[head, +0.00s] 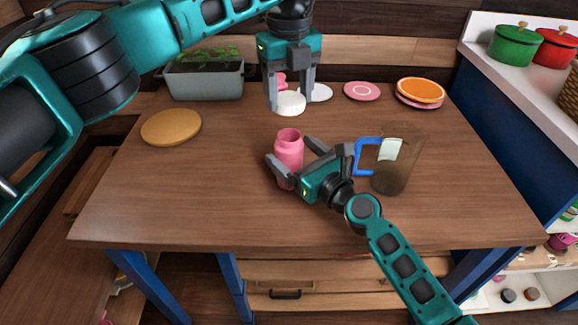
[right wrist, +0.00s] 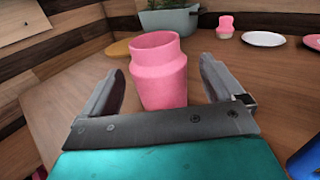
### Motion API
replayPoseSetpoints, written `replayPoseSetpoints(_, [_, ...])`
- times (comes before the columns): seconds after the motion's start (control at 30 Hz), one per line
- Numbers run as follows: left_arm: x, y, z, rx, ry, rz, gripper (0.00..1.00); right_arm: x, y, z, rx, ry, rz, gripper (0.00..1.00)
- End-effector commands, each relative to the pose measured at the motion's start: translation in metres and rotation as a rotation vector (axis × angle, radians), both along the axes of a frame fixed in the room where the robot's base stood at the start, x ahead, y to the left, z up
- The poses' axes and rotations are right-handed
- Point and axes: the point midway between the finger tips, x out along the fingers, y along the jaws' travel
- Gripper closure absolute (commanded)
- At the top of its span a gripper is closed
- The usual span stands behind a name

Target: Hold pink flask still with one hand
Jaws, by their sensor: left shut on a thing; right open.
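The pink flask (head: 289,147) stands upright and open-topped on the wooden table (head: 230,215). In the right wrist view the flask (right wrist: 158,75) is between the two fingers of my right gripper (right wrist: 162,85), with a visible gap on each side. In the head view my right gripper (head: 298,160) is open around the flask's body. My left gripper (head: 290,98) points down and is shut on a white lid (head: 291,104), above and behind the flask. The flask's lower part is partly hidden by my right gripper in the head view.
A clear pitcher with a blue handle (head: 368,154) stands close right of my right gripper. A round wooden board (head: 171,127) lies left. A planter (head: 204,82), a small pink object (right wrist: 225,27), a white plate (head: 320,92), a pink plate (head: 362,91) and orange plate (head: 420,90) line the back.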

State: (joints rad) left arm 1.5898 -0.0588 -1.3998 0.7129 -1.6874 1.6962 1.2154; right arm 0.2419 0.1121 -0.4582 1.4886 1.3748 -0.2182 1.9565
Motion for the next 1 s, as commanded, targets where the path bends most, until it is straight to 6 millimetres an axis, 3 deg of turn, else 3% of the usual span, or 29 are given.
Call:
replayPoseSetpoints(0.2, [0.0,0.0,0.0,0.0,0.0,0.0,0.67,0.014,0.011,0.0,0.0,0.0,0.0,0.06])
replayPoseSetpoints(0.57, [0.0,0.0,0.0,0.0,0.0,0.0,0.67,0.016,0.013,0.0,-0.001,0.001,0.0,0.06])
replayPoseSetpoints(1.0, [0.0,0.0,0.0,0.0,0.0,0.0,0.67,0.016,0.012,0.0,-0.001,0.001,0.0,0.48])
